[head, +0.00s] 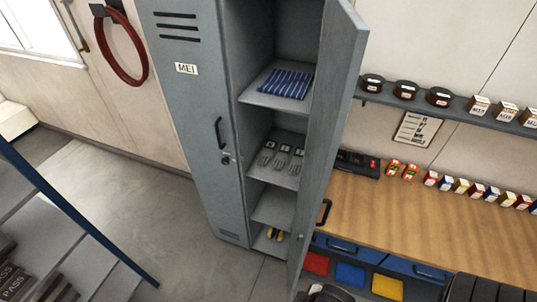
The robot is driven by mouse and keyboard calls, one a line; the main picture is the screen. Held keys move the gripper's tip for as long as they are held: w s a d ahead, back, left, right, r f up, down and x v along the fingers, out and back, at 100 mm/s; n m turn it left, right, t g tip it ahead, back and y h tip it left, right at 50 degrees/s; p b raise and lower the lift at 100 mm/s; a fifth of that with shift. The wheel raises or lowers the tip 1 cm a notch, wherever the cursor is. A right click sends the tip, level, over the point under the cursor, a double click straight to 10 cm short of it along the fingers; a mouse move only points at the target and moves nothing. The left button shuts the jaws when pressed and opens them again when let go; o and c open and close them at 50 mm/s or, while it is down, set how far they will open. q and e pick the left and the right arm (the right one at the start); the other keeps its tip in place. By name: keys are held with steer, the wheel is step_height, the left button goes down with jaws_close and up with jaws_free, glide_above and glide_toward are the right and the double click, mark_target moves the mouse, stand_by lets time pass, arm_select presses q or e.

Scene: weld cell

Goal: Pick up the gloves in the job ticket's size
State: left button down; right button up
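Several grey gloves (282,160) lie in a row on a middle shelf of the open grey locker (205,120). Small dark-and-white tags stand at their back ends; the size marks are too small to read. A white sheet with dark printing (417,129) is on the wall above the bench; its text is not legible, and I cannot tell whether it is the job ticket. Neither gripper can be made out in the head view.
The locker's open door (329,130) stands between the shelves and the wooden bench (430,215). A striped blue cloth (286,84) lies on the shelf above, a yellow-and-black item (273,235) at the bottom. Small boxes line the bench back.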

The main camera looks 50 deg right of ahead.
arm_select(q)
steer(key=c, duration=1.9)
jaws_free()
steer(key=o, duration=1.1)
steer(key=shift+d, duration=0.2)
steer(key=o, duration=0.4)
steer(key=shift+a, duration=0.15)
